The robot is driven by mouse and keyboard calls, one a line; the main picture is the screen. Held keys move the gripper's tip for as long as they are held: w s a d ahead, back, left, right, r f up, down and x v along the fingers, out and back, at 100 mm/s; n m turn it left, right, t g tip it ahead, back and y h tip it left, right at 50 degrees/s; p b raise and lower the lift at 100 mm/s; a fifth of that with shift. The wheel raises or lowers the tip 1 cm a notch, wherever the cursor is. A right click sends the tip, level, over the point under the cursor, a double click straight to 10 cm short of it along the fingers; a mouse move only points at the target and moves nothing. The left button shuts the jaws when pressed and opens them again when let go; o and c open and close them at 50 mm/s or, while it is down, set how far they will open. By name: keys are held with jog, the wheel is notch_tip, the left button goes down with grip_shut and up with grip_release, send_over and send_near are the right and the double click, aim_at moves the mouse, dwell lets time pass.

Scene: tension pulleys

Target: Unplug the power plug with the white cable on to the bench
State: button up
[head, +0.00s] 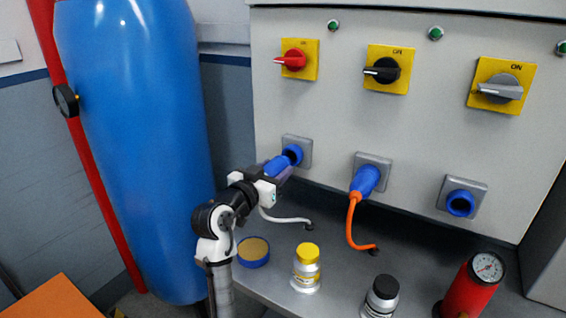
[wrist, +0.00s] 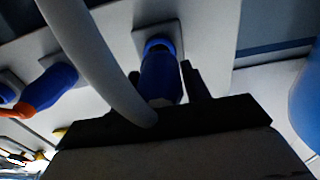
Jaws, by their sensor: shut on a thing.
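The blue power plug with the white cable (head: 277,166) is at the left socket (head: 297,151) on the grey panel. My gripper (head: 274,178) is shut on this plug, reaching it from the lower left. In the wrist view the plug (wrist: 161,77) lies between my dark fingers and points at its socket (wrist: 158,42). How deep it sits in the socket is hard to tell. Its white cable (head: 284,219) hangs down onto the grey bench (head: 262,284); it crosses the wrist view (wrist: 95,55) close to the camera.
A second blue plug (head: 365,180) with an orange cable is in the middle socket. The right socket (head: 461,203) is empty. A blue tin (head: 253,252), yellow-capped jar (head: 306,270), black-capped jar (head: 381,298) and red gauge cylinder (head: 470,290) stand on the bench. A large blue tank (head: 135,140) is at left.

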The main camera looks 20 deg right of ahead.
jog(key=shift+v, duration=0.95)
jog(key=shift+b, duration=0.35)
